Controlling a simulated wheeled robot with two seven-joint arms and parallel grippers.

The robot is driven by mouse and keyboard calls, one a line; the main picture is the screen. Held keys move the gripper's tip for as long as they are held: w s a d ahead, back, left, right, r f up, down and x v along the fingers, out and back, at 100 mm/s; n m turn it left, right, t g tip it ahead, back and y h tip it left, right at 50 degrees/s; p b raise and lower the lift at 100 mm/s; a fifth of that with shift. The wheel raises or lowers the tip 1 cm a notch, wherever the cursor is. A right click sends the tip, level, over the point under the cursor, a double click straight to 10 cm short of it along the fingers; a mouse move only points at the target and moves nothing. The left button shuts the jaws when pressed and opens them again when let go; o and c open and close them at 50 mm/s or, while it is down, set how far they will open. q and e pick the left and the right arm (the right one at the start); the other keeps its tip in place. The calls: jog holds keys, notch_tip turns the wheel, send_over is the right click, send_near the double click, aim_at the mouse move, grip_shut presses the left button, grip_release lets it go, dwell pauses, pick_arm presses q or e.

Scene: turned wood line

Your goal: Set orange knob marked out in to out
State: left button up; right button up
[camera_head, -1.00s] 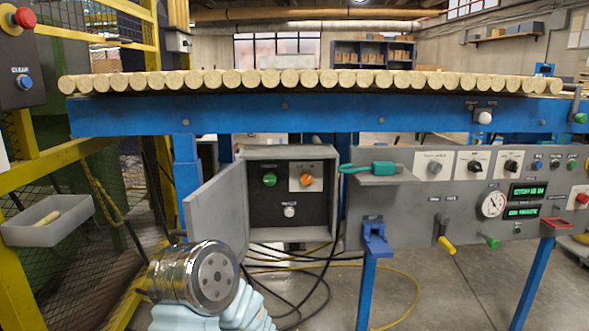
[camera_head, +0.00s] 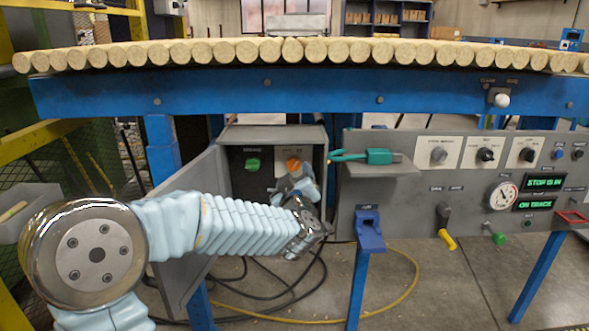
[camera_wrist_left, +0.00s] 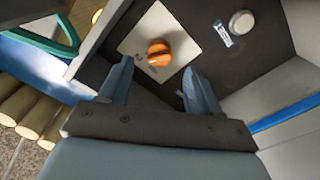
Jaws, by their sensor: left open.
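The orange knob (camera_head: 293,163) sits on a pale plate inside the open grey box, right of a green knob. My left arm reaches in from the left and partly covers the plate. In the left wrist view the orange knob (camera_wrist_left: 158,52) is round with a raised grip bar; its plate lettering is too small to read. My left gripper (camera_wrist_left: 160,80) is open, its two fingers either side of and just short of the knob, with nothing between them. In the head view the left gripper (camera_head: 297,180) is at the box opening, below the knob. My right gripper does not show.
The box's door (camera_head: 183,185) stands open on the left. A grey shelf with a green-handled tool (camera_head: 375,156) juts out at the right of the box. A blue beam with wooden rods (camera_head: 300,50) runs above.

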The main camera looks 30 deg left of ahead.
aim_at(294, 168)
pick_arm(q)
jog(key=x, duration=0.5)
jog(key=shift+w, duration=0.1)
jog(key=shift+c, duration=0.2)
jog(key=c, duration=1)
